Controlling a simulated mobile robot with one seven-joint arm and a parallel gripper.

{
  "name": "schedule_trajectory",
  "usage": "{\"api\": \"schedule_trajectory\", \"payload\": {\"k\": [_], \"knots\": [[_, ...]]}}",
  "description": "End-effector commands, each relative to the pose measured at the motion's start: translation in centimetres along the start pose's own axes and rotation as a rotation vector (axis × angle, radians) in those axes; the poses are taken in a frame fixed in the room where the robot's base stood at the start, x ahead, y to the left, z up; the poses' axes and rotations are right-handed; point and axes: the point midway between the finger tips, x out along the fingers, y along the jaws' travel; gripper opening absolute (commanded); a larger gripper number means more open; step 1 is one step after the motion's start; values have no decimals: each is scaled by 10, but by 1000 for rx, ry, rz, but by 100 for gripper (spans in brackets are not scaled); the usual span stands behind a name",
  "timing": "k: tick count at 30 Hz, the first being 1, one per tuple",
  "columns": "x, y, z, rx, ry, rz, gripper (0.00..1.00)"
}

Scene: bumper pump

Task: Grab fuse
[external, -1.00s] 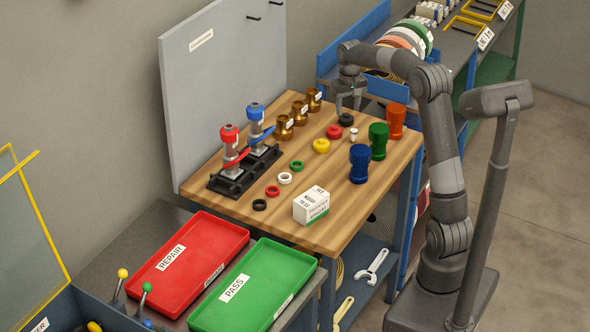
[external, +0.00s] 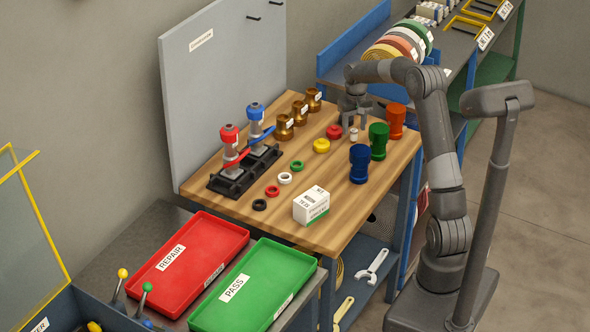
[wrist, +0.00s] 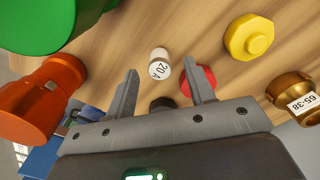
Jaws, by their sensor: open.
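The fuse (wrist: 159,63) is a small pale cylinder with metal-coloured ends and a "20 A" label. It stands on the wooden table; in the external view the fuse (external: 353,135) is just below my fingers, at the table's right side. My gripper (external: 352,124) points down over that spot. In the wrist view my gripper (wrist: 161,73) is open, with one finger left and one right of the fuse and nothing held. I cannot tell how far the fingertips are above or behind it.
A red knob (external: 333,132) and a yellow knob (external: 321,146) stand left of the fuse. Green (external: 379,140), blue (external: 359,163) and orange (external: 396,121) fittings stand close on the right. A black part (wrist: 163,103) shows between my fingers. The wooden table's front (external: 285,228) has free room.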

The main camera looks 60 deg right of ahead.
Motion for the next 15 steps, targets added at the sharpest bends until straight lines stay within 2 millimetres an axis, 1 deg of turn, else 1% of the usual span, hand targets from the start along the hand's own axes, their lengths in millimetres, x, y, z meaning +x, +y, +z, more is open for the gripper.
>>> {"api": "schedule_trajectory", "payload": {"k": [1, 3, 6, 12, 13, 15], "knots": [[9, 1, -1, 0, -3, -1, 49], [20, 1, -1, 0, -3, -1, 49], [30, 1, -1, -1, 0, 0, 49], [31, 1, -1, -1, 1, 0, 49], [30, 1, -1, -1, 1, 0, 48], [30, 1, -1, -1, 1, 0, 43]]}}
